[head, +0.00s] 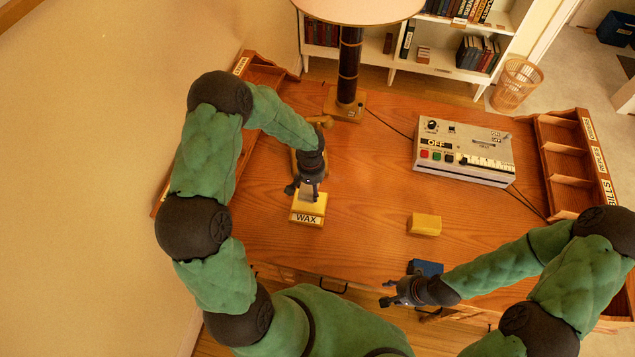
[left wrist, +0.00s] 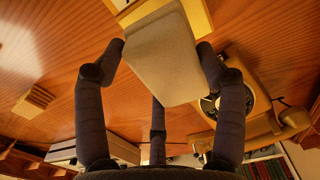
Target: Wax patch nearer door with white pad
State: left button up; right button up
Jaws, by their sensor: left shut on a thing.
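My left gripper (head: 308,190) is shut on a white pad, its fingers on both sides of the pad (left wrist: 160,55) in the left wrist view. The pad is at the yellow tin labelled WAX (head: 307,217), over its open top; I cannot tell whether it touches the wax. The tin's yellow rim (left wrist: 196,18) shows behind the pad in the left wrist view. My right gripper (head: 384,293) is open and empty near the desk's front edge. I cannot clearly make out any dull patch on the wooden desk (head: 365,190).
A yellow block (head: 424,224) and a blue block (head: 427,267) sit right of the tin. A grey button box (head: 464,150) and a lamp (head: 347,100) stand behind. A telephone (left wrist: 250,100) is partly hidden by my left arm. Wooden racks (head: 566,165) line the right side. The desk's middle is clear.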

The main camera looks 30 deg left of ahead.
pick_arm(q)
jog(key=shift+w+f, duration=0.15)
jog(key=shift+f+b, duration=1.5)
jog(key=shift+f, duration=1.35)
jog(key=shift+f+b, duration=0.5)
jog(key=shift+b, duration=0.05)
jog(key=shift+f+b, duration=0.1)
jog(key=shift+b, duration=0.25)
dwell(0.9)
jog(key=shift+r+p, duration=0.4)
jog(key=shift+r, duration=0.2)
jog(key=shift+r+p, duration=1.6)
jog(key=shift+r, duration=1.4)
